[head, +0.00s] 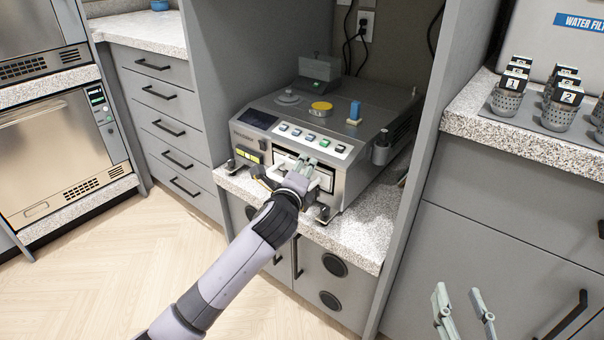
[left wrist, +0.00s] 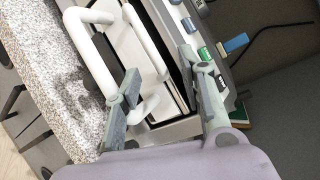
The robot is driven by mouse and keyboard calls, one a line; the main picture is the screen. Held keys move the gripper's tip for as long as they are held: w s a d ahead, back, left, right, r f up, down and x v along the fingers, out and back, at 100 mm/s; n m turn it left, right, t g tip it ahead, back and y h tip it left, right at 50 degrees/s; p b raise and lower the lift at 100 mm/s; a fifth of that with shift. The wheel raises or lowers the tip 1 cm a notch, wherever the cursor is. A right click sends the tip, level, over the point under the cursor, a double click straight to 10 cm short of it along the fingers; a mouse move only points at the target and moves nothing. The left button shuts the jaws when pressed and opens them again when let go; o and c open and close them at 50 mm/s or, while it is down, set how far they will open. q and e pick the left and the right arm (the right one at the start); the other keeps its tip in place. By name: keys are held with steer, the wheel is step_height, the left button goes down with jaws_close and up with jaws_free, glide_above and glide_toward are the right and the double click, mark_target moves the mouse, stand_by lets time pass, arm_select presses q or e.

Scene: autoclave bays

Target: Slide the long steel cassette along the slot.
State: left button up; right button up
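The steamer unit (head: 315,125) stands in the middle bay with a slot in its front. The front of the steel cassette (head: 284,164) shows in that slot with a pale handle; the rest of it is hidden inside. In the left wrist view the white looped handle (left wrist: 148,42) juts from the cassette front. My left gripper (head: 306,172) is at the slot, its fingers apart. In the left wrist view the left gripper (left wrist: 160,70) has part of the handle between its fingers, with no clear grip. My right gripper (head: 460,300) is open and empty, low at the right.
Grey side walls (head: 425,130) enclose the bay. A speckled counter ledge (head: 350,235) runs in front of and beside the unit. A blue block (head: 355,110) and a yellow disc (head: 321,108) are on its top. Numbered baskets (head: 508,100) stand on the right counter.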

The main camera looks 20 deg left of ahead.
arm_select(q)
steer(key=shift+w, duration=0.15)
jaws_close()
stand_by(0.4)
steer(key=shift+f, duration=0.1)
stand_by(0.7)
